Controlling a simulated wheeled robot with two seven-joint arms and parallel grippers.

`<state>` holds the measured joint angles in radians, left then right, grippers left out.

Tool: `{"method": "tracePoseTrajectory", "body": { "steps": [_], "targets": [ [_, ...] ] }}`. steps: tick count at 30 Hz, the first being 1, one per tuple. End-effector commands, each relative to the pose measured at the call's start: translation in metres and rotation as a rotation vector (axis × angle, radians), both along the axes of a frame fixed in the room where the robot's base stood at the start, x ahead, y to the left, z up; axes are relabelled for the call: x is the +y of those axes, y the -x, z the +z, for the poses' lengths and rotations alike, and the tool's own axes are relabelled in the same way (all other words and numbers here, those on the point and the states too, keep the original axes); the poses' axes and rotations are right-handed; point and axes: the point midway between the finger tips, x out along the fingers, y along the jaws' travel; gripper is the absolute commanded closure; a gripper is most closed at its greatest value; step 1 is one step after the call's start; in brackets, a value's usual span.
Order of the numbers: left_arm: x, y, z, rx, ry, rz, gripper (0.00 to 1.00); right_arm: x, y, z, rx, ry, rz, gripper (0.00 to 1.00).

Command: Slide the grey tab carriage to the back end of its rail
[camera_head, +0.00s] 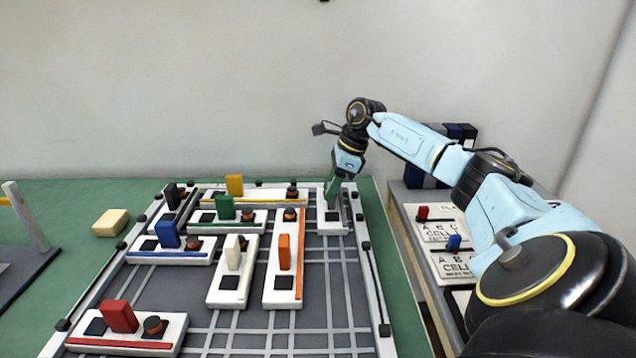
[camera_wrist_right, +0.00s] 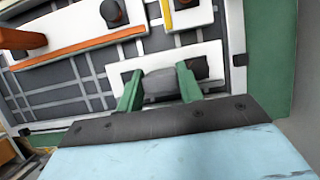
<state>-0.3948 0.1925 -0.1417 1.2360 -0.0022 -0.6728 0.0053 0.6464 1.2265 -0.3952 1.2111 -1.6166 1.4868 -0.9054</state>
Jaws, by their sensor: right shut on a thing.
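The grey tab carriage (camera_head: 332,231) is a small white block with a dark patch, at the back right of the board in the head view. In the right wrist view its grey tab (camera_wrist_right: 160,85) stands between two green fingers. My right gripper (camera_head: 332,199) reaches down onto the carriage from above. It is shut on the grey tab, and the tab's top is partly hidden by the gripper in the head view. My left gripper is not in view.
Other white carriages carry orange (camera_head: 284,253), white (camera_head: 232,254), green (camera_head: 224,207), yellow (camera_head: 235,185), blue (camera_head: 167,234) and red (camera_head: 120,317) tabs. The board's right frame (camera_head: 374,270) runs close beside the grey carriage. Rails in front of the grey carriage are bare.

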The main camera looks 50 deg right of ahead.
Motion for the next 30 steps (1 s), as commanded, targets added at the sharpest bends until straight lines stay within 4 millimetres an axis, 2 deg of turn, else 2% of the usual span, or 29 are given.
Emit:
{"method": "tracePoseTrajectory", "body": {
  "steps": [10, 11, 16, 25, 28, 30],
  "targets": [
    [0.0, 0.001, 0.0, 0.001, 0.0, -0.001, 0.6, -0.004, -0.002, 0.004, -0.011, 0.008, -0.007, 1.0],
    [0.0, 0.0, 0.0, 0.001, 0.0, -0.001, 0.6, -0.005, -0.002, 0.004, -0.012, 0.009, -0.007, 0.62],
    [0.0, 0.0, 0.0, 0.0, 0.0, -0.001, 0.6, -0.004, -0.002, 0.003, -0.009, 0.008, -0.006, 0.42],
    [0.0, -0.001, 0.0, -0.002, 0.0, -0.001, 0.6, -0.003, -0.001, 0.003, -0.005, 0.005, -0.004, 0.42],
    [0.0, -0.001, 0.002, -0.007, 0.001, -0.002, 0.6, -0.005, 0.001, 0.012, -0.006, 0.006, -0.003, 0.42],
    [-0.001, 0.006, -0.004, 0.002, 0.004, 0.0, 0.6, -0.008, 0.004, 0.022, -0.007, 0.007, -0.004, 0.42]
  ]
}}
